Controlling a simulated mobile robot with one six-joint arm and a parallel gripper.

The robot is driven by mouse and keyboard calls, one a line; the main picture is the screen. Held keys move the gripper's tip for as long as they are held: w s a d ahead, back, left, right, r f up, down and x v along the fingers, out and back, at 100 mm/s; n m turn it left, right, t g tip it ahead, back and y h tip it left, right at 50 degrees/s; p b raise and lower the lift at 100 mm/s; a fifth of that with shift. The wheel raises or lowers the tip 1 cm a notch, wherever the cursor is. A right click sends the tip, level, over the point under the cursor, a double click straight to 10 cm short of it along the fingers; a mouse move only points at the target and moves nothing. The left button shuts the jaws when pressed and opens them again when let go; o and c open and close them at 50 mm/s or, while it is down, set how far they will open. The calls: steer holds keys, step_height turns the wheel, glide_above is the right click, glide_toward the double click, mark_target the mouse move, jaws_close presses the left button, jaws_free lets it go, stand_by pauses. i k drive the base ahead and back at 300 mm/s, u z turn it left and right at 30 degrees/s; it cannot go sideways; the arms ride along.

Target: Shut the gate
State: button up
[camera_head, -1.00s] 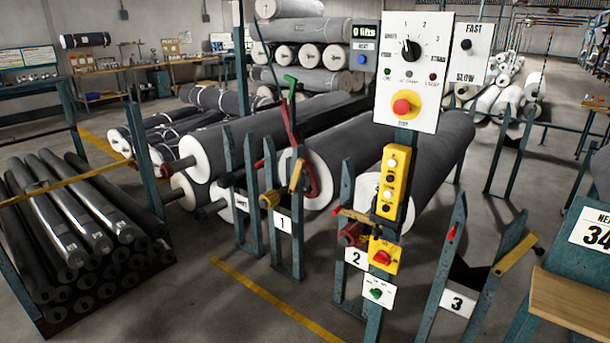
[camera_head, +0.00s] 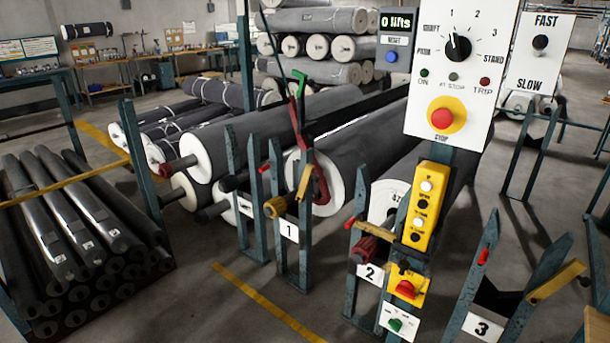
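No part is plainly marked as a gate, and I cannot tell which one it is. Teal stands numbered 1 (camera_head: 289,229), 2 (camera_head: 370,273) and 3 (camera_head: 482,328) each carry a short yellow arm. The arm at stand 1 (camera_head: 304,183) points steeply up; the arm at stand 3 (camera_head: 556,282) tilts out to the right. The arm at stand 2 (camera_head: 376,229) is partly hidden by the control post. My gripper is not in view.
A white control panel (camera_head: 462,75) with a red stop button, a yellow push-button box (camera_head: 424,206) and a red-handled yellow switch (camera_head: 406,286) stand close in front. Large grey rolls (camera_head: 270,140) lie behind the stands. Floor is clear at the lower middle, around a yellow line (camera_head: 270,302).

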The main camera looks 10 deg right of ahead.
mark_target(309, 170)
steer(key=u, duration=0.8)
steer(key=i, duration=0.85)
steer(key=u, duration=0.5)
